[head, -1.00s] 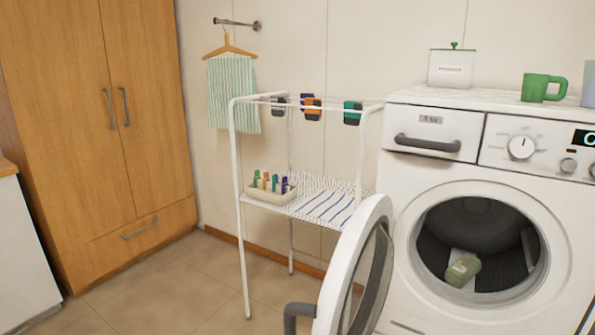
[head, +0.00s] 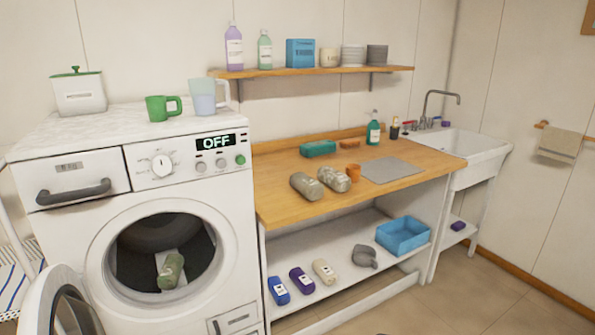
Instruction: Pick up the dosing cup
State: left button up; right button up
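No cup here is labelled as the dosing cup, so I cannot tell for certain which it is. A small orange cup (head: 353,172) stands on the wooden counter, beside a grey patterned roll. A green mug (head: 161,108) and a pale translucent cup with a handle (head: 204,97) stand on top of the washing machine. Neither of my grippers is in view.
The wooden counter (head: 275,200) holds rolls, a teal block and a grey mat (head: 392,167). A blue bin (head: 403,236) sits on the shelf below.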

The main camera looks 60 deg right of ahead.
aim_at(353, 173)
jog(key=z, duration=2.3)
jog(key=i+l, duration=0.15)
jog(key=i, duration=0.25)
jog(key=i+l, duration=0.15)
jog(key=i, duration=0.2)
